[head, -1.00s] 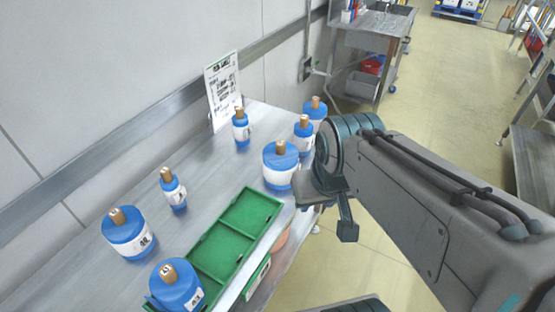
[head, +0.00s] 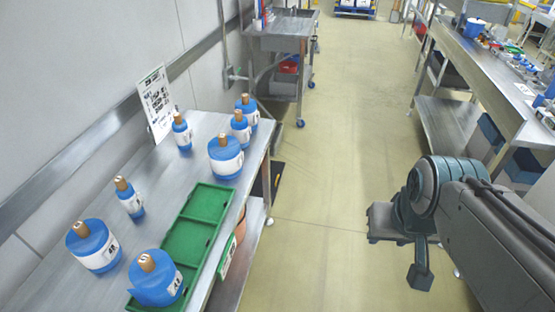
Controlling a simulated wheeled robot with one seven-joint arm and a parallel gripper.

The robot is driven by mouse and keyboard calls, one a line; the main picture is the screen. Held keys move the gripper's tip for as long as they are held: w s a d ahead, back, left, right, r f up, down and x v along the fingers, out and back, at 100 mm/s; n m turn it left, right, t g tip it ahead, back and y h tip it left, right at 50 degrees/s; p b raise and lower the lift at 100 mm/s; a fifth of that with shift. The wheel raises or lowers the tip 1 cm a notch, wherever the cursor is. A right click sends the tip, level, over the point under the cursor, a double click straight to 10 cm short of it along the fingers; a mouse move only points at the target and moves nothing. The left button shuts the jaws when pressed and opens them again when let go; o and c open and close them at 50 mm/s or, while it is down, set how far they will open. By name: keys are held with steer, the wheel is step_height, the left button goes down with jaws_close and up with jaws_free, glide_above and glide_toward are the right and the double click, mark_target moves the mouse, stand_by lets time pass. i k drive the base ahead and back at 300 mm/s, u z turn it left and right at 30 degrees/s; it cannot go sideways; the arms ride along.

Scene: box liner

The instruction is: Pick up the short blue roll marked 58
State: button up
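Several blue rolls with brown cores and white labels stand upright on the steel table at left. Wide ones are the front roll (head: 157,278), the left roll (head: 93,246) and the back roll (head: 225,156). Narrower ones are the slim roll (head: 129,198), another by the sign (head: 181,132) and two at the far corner (head: 241,128) (head: 247,108). The labels are too small to read surely, so I cannot tell which is 58. My gripper (head: 408,255) hangs over the floor, right of the table and away from every roll.
A printed sign (head: 157,104) stands near the wall. A sink unit (head: 282,35) is beyond. A second bench (head: 480,75) stands at right. The aisle floor between is clear.

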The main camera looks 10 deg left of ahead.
mark_target(227, 157)
steer(key=z, duration=0.25)
steer(key=k, duration=0.4)
steer(key=z, duration=0.25)
steer(key=i, duration=1.5)
steer(key=u, duration=1.2)
steer(key=i, duration=0.85)
steer(key=u, duration=1.4)
steer(key=i, duration=0.25)
steer(key=u, duration=0.15)
